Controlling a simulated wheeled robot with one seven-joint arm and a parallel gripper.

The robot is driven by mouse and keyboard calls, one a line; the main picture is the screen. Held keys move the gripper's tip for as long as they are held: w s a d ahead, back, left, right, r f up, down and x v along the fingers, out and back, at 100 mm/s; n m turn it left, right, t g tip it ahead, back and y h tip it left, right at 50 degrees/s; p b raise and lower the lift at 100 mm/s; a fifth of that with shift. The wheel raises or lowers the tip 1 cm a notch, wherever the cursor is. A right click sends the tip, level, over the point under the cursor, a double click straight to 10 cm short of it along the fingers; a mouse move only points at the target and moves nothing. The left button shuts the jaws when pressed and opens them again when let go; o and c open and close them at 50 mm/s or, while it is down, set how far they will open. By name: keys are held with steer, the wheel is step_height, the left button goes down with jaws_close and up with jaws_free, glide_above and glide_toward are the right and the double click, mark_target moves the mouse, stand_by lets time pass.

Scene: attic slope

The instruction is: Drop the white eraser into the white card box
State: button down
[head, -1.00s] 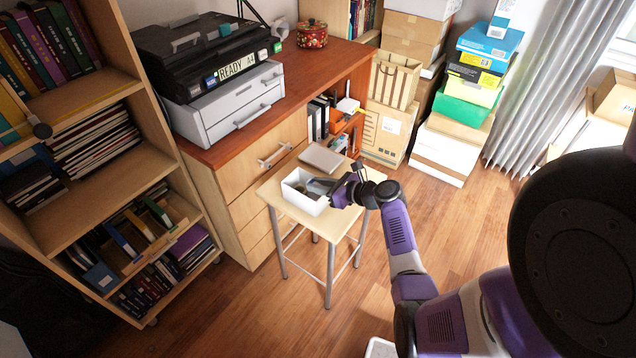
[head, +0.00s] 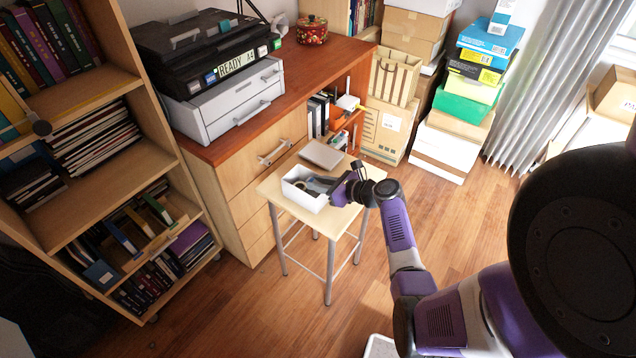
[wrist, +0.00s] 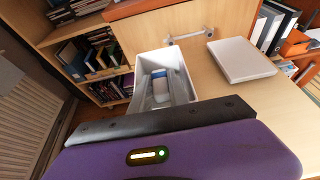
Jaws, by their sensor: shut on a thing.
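In the wrist view my gripper (wrist: 163,90) is shut on the white eraser (wrist: 158,74), which has a blue part. The eraser sits between the fingertips, within the outline of the box. I cannot tell whether it touches the bottom. In the head view the fingers and the box wall mostly hide it.
A flat grey-white item (head: 322,154) lies on the small table (head: 338,222) behind the box. A wooden desk with drawers (head: 250,165) stands close behind the table. A bookshelf (head: 130,130) is at the left. Stacked boxes (head: 440,150) stand at the back right.

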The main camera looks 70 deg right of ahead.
stand_by(0.3)
steer(key=c, duration=1.2)
jaws_free()
steer(key=shift+o, duration=0.2)
steer(key=shift+r, duration=0.15)
step_height(320, 180, up, 6)
steer(key=p, duration=0.6)
